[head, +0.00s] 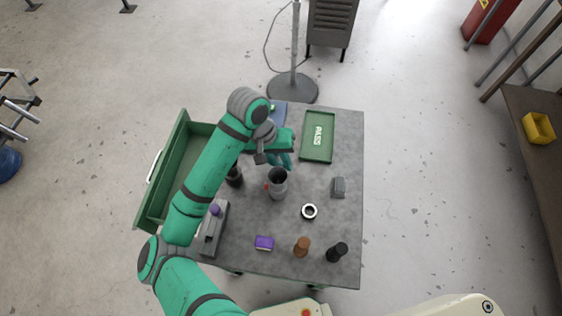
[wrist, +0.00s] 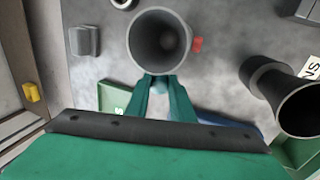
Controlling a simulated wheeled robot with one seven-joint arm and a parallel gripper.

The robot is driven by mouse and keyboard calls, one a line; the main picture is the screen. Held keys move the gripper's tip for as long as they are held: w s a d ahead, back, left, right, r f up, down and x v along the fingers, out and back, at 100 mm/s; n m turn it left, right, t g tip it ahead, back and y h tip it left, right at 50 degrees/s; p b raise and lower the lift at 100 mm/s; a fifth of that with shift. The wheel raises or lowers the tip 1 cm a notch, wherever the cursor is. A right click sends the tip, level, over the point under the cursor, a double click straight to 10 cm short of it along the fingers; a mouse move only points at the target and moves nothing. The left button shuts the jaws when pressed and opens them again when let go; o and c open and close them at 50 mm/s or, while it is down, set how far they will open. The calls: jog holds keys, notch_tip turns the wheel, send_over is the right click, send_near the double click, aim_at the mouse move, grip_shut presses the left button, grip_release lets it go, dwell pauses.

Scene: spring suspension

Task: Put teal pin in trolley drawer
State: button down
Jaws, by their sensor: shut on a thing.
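My gripper (head: 284,160) is over the trolley top, just behind a grey hollow cylinder (head: 277,186). In the wrist view the teal fingers (wrist: 162,88) come together beside the near rim of that cylinder (wrist: 160,42). A small teal piece between the fingertips appears to be the teal pin (wrist: 160,82); it is hard to tell from the fingers, and the head view hides it. Whether the fingers touch the cylinder I cannot tell. The green trolley drawer (head: 167,165) is pulled open at the left, partly hidden by my arm.
A dark cylinder (head: 234,178) stands left of the grey one, between gripper and drawer. A green tray (head: 318,137) lies at the back right. A black-and-white ring (head: 309,212), grey block (head: 338,187), purple block (head: 264,243), brown piece (head: 302,247) and black piece (head: 337,252) stand in front.

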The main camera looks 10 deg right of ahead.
jog(key=shift+f, duration=0.15)
jog(key=c, duration=1.5)
grip_release()
jog(key=shift+c, duration=0.2)
